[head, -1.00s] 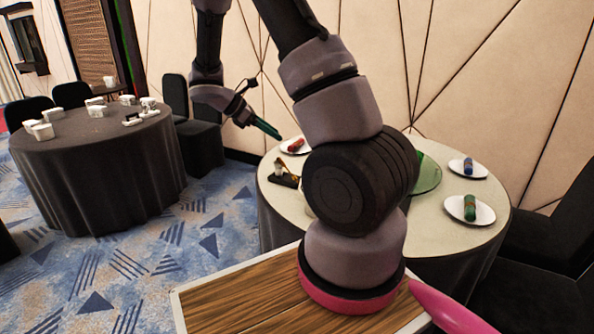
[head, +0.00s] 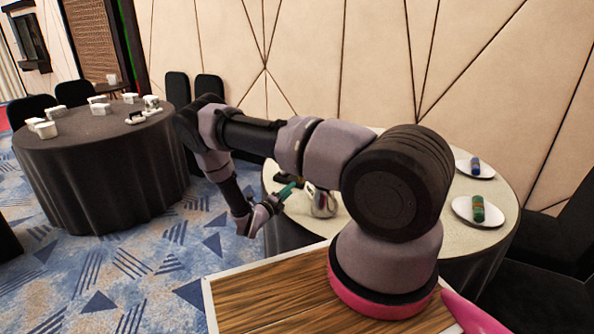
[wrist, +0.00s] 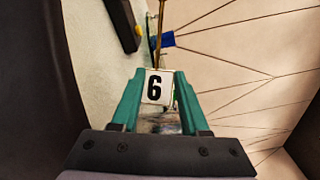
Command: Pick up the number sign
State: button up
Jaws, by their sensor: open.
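The number sign (wrist: 157,87) is a white card with a black 6, seen in the wrist view between the two green fingers. A thin gold rod shows just above it. My gripper (wrist: 154,98) is open, with one finger on each side of the card; I cannot tell whether either touches it. In the head view my gripper (head: 283,196) is low at the left side of the round cream table (head: 455,237), close to a silver pot (head: 322,203). I cannot make out the sign in the head view.
White plates with a rolled blue napkin (head: 475,166) and a green one (head: 477,208) lie on the table's right. A dark item (wrist: 122,22) shows beside the sign. Black chairs and a panelled wall surround the table. A dark-clothed table (head: 95,170) stands at left.

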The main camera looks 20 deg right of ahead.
jog(key=x, duration=0.4)
jog(key=shift+d, duration=0.2)
jog(key=shift+w+f+x, duration=0.1)
jog(key=shift+x, duration=1.4)
jog(key=shift+w+f+x, duration=0.1)
jog(key=shift+w+x, duration=0.05)
jog(key=shift+x, duration=1.35)
jog(key=shift+a, duration=0.15)
grip_shut()
